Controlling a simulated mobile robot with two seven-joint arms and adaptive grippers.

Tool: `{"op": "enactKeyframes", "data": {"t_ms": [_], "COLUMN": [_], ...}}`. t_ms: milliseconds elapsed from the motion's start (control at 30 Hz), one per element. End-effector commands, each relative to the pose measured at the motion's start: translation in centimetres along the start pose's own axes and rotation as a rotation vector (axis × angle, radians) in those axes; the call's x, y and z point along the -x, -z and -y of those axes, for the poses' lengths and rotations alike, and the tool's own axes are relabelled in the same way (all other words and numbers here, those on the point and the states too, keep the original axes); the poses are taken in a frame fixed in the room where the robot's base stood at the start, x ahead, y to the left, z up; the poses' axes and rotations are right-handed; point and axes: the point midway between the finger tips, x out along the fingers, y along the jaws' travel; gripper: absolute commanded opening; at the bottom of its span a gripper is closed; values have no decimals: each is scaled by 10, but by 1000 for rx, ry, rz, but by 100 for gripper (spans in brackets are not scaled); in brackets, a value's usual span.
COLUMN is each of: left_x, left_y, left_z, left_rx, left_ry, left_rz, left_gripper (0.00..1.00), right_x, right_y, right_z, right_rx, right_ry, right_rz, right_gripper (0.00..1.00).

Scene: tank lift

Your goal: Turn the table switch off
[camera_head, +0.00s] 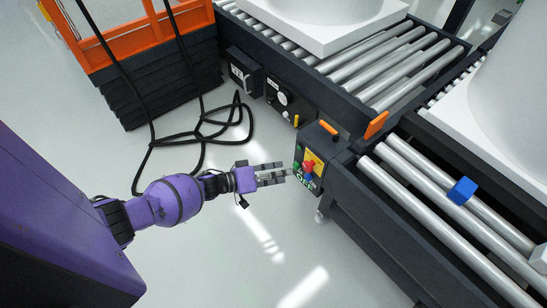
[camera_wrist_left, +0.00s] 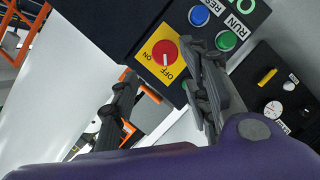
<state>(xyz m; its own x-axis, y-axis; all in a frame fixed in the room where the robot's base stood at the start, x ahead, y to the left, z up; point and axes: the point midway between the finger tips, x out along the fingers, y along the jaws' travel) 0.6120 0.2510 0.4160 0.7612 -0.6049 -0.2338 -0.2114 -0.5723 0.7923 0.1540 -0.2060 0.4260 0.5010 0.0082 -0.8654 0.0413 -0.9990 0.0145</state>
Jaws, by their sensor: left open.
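The table switch is a round red knob (camera_head: 309,167) on a yellow plate (camera_head: 318,160), on the dark control box at the end of the roller table. Contact is not clear. My right gripper is out of view.
Blue (camera_wrist_left: 198,16) and green (camera_wrist_left: 226,40) buttons sit close beside the knob. Roller tables (camera_head: 405,65) carry large white pieces. A blue block (camera_head: 462,190) lies on the near rollers. Black cables (camera_head: 205,135) loop on the floor by an orange-framed stack (camera_head: 150,40).

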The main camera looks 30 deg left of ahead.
Motion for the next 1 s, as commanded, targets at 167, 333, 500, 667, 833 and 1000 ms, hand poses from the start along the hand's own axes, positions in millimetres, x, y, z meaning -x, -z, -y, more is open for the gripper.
{"op": "enactKeyframes", "data": {"t_ms": [167,333,500,667,833,1000], "left_x": [21,26,26,25,25,22], "left_y": [0,0,0,0,0,6], "left_z": [0,-1,-1,-1,-1,12], "left_rx": [0,0,0,0,-11,-198], "left_ry": [-1,-2,-2,-2,-2,68], "left_rz": [0,0,0,0,0,-14], "left_gripper": [44,44,44,44,44,44], "right_x": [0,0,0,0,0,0], "right_y": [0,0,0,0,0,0], "right_z": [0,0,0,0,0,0], "right_rx": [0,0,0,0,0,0], "right_ry": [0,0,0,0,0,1], "right_rz": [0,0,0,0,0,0], "right_gripper": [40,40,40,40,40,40]}}
